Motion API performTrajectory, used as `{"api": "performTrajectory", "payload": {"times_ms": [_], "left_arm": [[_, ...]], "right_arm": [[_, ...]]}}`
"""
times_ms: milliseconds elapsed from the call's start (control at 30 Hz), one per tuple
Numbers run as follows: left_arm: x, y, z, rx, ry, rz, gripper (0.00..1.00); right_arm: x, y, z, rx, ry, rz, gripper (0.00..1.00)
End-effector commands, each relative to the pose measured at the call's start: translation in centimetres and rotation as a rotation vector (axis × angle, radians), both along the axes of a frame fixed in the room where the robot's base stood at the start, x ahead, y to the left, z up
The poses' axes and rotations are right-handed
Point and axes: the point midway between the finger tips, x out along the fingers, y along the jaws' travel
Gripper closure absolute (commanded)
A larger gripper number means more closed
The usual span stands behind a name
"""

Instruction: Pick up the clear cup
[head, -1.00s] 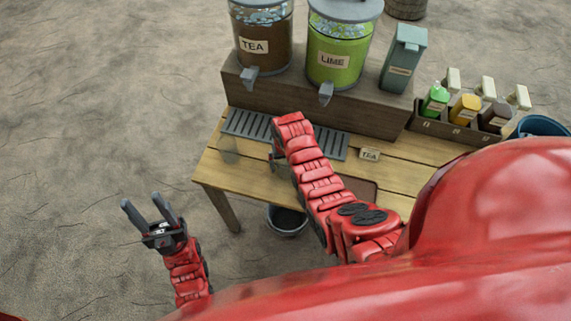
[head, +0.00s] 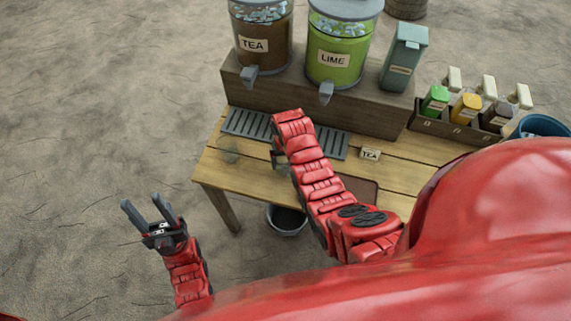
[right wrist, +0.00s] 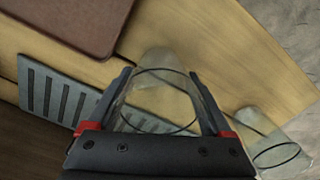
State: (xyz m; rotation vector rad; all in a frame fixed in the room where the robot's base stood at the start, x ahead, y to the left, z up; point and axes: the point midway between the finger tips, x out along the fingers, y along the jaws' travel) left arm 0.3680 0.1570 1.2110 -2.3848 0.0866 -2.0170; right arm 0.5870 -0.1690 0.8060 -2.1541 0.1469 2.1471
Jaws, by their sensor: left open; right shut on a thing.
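A clear cup (right wrist: 160,95) stands between the fingers of my right gripper (right wrist: 165,100) in the right wrist view. The fingers are shut on it, one on each side. A second clear cup (right wrist: 268,140) is to the right, apart from the gripper; it shows faintly near the table's left end in the head view (head: 228,155). In the head view my right arm hides the held cup and most of the right gripper (head: 276,158). My left gripper (head: 148,212) is open and empty, off the table at lower left.
The wooden table (head: 215,172) carries a slatted drip tray (head: 245,124) below the tea dispenser (head: 262,40) and lime dispenser (head: 340,50). A bottle rack (head: 450,130) stands at right. A brown mat (right wrist: 75,22) lies nearby. A bucket (head: 287,220) is below the table.

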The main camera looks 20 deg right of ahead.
Motion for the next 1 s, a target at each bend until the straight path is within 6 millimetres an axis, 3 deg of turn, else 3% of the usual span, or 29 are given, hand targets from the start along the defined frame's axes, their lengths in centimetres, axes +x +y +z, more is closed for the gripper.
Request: {"api": "performTrajectory", "payload": {"times_ms": [167, 333, 500, 700, 1000], "left_arm": [[0.0, 0.0, -2.3, 0.0, 0.0, 0.0, 0.5], [0.0, 0.0, -3.3, 0.0, 0.0, 0.0, 0.5], [0.0, 0.0, 0.4, 0.0, -0.001, 0.0, 0.5], [0.0, 0.0, 2.1, 0.0, 0.0, 0.0, 0.5], [0.0, 0.0, 2.8, 0.0, 0.0, 0.0, 0.5]], "right_arm": [[0.1, 0.0, 1.7, 0.0, -0.007, 0.0, 0.7], [-2.9, 0.6, 2.2, 0.0, 0.0, 0.001, 0.7], [-7.9, 1.6, 3.9, 0.002, 0.008, 0.002, 0.7], [-12.4, 2.5, 4.0, 0.001, 0.006, 0.002, 0.7], [-15.5, 3.2, 4.0, 0.0, 0.002, 0.0, 0.7]]}}
